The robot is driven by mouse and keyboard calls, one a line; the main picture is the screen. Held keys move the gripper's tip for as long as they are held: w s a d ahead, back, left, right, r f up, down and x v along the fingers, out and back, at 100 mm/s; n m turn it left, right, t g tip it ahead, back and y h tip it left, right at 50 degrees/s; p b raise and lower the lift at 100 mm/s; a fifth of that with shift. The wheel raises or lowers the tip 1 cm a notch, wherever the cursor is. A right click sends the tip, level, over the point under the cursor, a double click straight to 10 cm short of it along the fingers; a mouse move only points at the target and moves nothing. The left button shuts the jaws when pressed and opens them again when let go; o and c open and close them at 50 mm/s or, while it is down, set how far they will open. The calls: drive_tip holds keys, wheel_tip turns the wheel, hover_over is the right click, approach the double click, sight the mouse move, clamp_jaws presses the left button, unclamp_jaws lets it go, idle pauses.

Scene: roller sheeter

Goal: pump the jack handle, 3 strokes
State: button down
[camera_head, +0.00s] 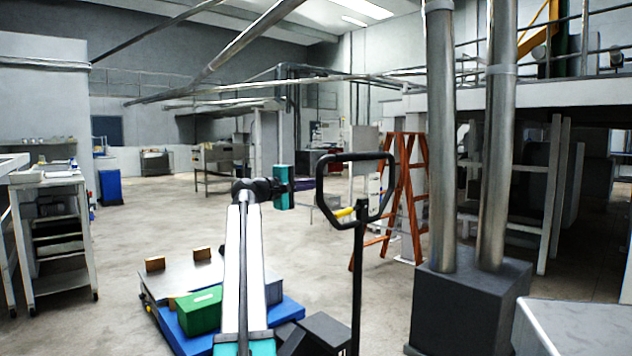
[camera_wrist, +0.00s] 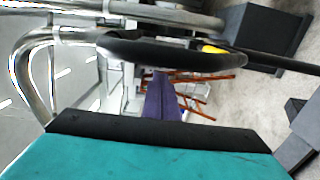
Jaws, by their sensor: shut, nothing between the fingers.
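The jack handle (camera_head: 355,156) is a black loop on an upright dark post, with a yellow lever inside the loop's lower part. It stands right of the middle in the head view. In the wrist view the black loop (camera_wrist: 170,60) crosses the upper part of the picture. My gripper (camera_head: 310,184) has a teal body and purple fingers, at the loop's left side and about mid-height. The purple fingers (camera_wrist: 162,97) are shut with nothing between them, pointing towards the loop. I cannot tell whether they touch it. The post's foot is out of view.
An orange ladder (camera_head: 404,190) stands behind the handle. Thick metal pipes rise from a dark box (camera_head: 462,310) at the right. Open floor lies to the left.

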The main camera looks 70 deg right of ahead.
idle(0.5)
drive_tip(key=s+a, duration=0.1)
drive_tip(key=s+a+p, duration=0.1)
drive_tip(key=s, duration=0.1)
drive_tip(key=s+p, duration=0.1)
drive_tip(key=shift+s+a+r, duration=0.1)
drive_tip(key=shift+s+a, duration=0.05)
drive_tip(key=shift+a, duration=0.25)
drive_tip(key=shift+s+a, duration=0.2)
drive_tip(key=shift+s, duration=0.15)
drive_tip(key=s+a+p, duration=0.1)
drive_tip(key=s+a, duration=0.1)
drive_tip(key=s, duration=0.1)
drive_tip(key=s+a+p, duration=0.1)
drive_tip(key=s, duration=0.1)
drive_tip(key=shift+p, duration=0.3)
drive_tip(key=shift+a, duration=0.1)
drive_tip(key=shift+s+a+f+p, duration=0.25)
drive_tip(key=shift+s+a, duration=0.25)
drive_tip(key=shift+s, duration=0.3)
drive_tip(key=shift+s+a+f+p, duration=0.1)
drive_tip(key=shift+s+a+p, duration=0.3)
drive_tip(key=shift+s+a, duration=0.25)
drive_tip(key=shift+s+a+f+p, duration=0.2)
drive_tip(key=shift+s+a+p, duration=0.15)
drive_tip(key=shift+s, duration=0.55)
